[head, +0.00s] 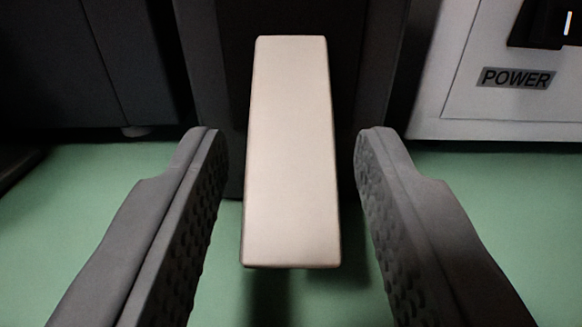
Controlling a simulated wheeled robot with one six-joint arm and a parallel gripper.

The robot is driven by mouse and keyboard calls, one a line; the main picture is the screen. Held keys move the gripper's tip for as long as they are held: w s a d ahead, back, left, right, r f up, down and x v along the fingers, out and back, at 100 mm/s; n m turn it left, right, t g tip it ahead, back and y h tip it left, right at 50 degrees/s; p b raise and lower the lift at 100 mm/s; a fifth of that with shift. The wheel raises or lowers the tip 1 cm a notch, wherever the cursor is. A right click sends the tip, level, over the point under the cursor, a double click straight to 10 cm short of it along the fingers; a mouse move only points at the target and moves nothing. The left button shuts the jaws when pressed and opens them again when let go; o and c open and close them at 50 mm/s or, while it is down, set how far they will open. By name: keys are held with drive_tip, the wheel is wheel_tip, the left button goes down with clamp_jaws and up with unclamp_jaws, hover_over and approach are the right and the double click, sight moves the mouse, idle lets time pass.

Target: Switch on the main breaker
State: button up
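A pale, flat lever (291,155) sticks out toward me from a dark upright housing (379,60) in the middle of the view. No label shows on the lever or the housing, so I cannot tell for sure that it is the main breaker. My gripper (290,150) is open, with one dark, textured finger on each side of the lever. A clear gap shows between each finger and the lever. The lower end of the lever lies between the fingers, and its upper end lies farther up the housing.
A white box (480,60) at the right carries a POWER label (516,78) and a black rocker switch (547,24). A dark cabinet (75,65) stands at the left. The green surface (60,220) below is bare.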

clamp_jaws()
